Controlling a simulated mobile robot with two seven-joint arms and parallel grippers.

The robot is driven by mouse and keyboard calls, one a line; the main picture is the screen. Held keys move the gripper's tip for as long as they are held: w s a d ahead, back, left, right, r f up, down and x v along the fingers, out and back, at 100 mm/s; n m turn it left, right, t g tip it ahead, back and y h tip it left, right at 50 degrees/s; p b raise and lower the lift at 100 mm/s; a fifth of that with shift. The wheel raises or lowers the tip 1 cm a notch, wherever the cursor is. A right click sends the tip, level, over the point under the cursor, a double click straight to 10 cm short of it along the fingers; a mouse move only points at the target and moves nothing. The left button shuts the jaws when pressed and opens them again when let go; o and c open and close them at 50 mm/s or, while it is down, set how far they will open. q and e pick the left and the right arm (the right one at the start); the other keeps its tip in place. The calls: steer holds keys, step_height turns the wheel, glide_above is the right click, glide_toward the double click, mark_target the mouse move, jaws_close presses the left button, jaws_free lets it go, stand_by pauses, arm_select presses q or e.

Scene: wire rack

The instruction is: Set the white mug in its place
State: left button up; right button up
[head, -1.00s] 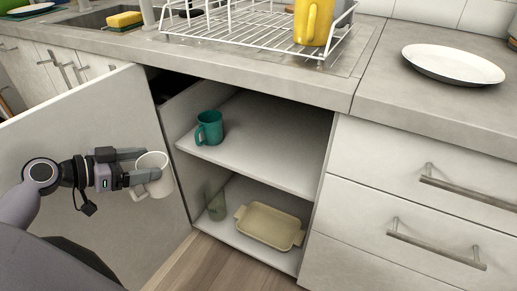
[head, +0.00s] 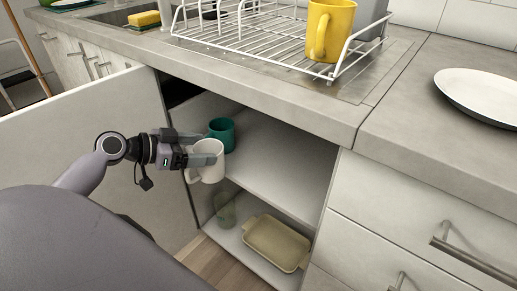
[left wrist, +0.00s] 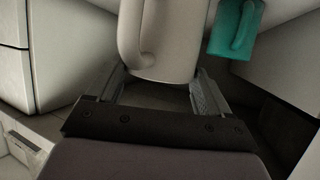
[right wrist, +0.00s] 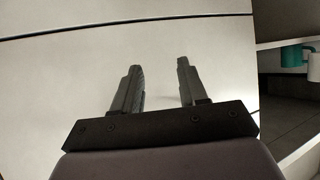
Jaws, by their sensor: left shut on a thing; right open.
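The white mug (head: 207,163) is held upright by my left gripper (head: 200,148) at the front of the open cabinet, near the edge of the upper shelf (head: 272,160). In the left wrist view the mug (left wrist: 165,40) sits between the fingers (left wrist: 165,85), its handle facing the camera. A teal mug (head: 222,132) stands on the upper shelf just behind the white one, and also shows in the left wrist view (left wrist: 235,28). My right gripper (right wrist: 160,88) is open and empty in front of a pale flat surface; it is not in the head view.
The open cabinet door (head: 90,140) stands left of my left arm. The upper shelf's right part is bare. Above, the counter carries a wire rack (head: 255,45) with a yellow mug (head: 330,30) and a plate (head: 482,95).

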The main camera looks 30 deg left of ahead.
arm_select(q)
steer(key=x, duration=0.5)
steer(key=r+b+x, duration=0.1)
steer(key=x, duration=0.4)
steer(key=r+b+x, duration=0.1)
steer(key=x, duration=0.4)
steer(key=shift+w+d+f, duration=0.1)
steer(key=shift+w+d, duration=0.1)
steer(key=shift+w, duration=0.25)
steer(key=o, duration=1.5)
steer(key=shift+o, duration=0.2)
arm_select(e)
steer(key=shift+w+a+y, duration=0.45)
steer(key=shift+a+y, duration=0.05)
steer(key=shift+a, duration=0.35)
